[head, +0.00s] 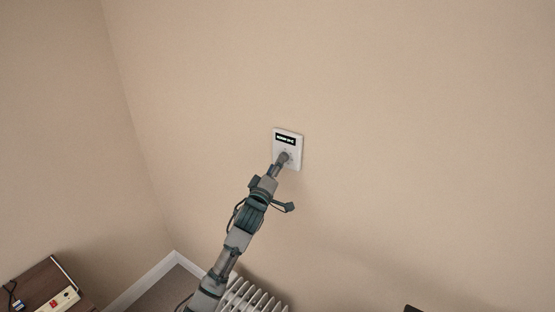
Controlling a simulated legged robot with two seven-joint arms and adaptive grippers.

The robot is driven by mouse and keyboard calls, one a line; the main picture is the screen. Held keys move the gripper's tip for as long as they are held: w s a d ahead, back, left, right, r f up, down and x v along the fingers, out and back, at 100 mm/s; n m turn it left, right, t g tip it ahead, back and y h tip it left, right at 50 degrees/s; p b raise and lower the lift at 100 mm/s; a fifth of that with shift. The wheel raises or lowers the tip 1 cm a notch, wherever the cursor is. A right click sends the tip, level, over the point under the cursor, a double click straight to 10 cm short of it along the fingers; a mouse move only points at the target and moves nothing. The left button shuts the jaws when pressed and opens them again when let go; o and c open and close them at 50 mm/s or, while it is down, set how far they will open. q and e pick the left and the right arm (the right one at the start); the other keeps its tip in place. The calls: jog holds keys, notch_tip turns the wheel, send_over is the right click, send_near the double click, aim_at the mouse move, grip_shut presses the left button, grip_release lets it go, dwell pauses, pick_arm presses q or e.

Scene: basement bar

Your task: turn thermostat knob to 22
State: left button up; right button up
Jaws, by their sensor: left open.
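The thermostat (296,155) is a small white plate on the beige wall, with a black display (286,139) near its top. The display's characters are too small to read. My left gripper (283,158) is at the lower part of the plate, in front of where the knob would be. The knob is hidden or too small to make out behind the gripper. The left gripper is open, and I cannot tell whether it touches the knob. My right gripper is out of view.
A white radiator (262,299) stands below, near the wall. A dark wooden surface (42,285) with a power strip (60,301) is at the lower left. A dark object (412,309) shows at the bottom edge. The wall around the thermostat is clear.

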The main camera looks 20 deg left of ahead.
pick_arm(q)
jog(key=shift+w+d+r, duration=0.3)
jog(key=shift+w+d, duration=0.4)
jog(key=shift+w, duration=0.1)
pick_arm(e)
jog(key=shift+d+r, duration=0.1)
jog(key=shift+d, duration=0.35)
pick_arm(q)
jog(key=shift+a+f, duration=0.1)
jog(key=shift+a, duration=0.35)
grip_shut()
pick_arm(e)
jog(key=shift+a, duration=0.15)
pick_arm(q)
jog(key=shift+d, duration=0.15)
